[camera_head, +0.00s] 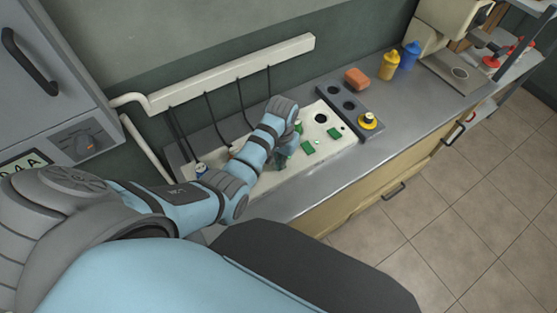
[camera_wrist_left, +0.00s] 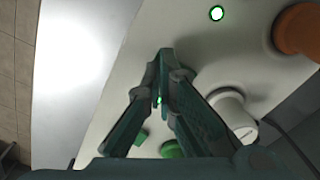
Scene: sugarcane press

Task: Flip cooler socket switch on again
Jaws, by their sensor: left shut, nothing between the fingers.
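A pale panel (camera_head: 345,145) on the counter carries several green switches (camera_head: 308,147) and a dark round socket (camera_head: 321,118). I cannot tell which switch belongs to the cooler. My left gripper (camera_head: 281,161) is low over the panel, partly hidden by its arm. In the left wrist view the gripper (camera_wrist_left: 165,54) is shut and empty, its tips over the panel; contact cannot be told. A white plug (camera_wrist_left: 232,108) and an orange-brown plug (camera_wrist_left: 298,30) stand at its right. A lit green ring (camera_wrist_left: 217,13) is ahead, and a green switch (camera_wrist_left: 173,150) is partly hidden by the fingers. My right gripper is not in view.
Dark cables hang from a white wall duct (camera_head: 235,72) behind the panel. The front counter strip is clear.

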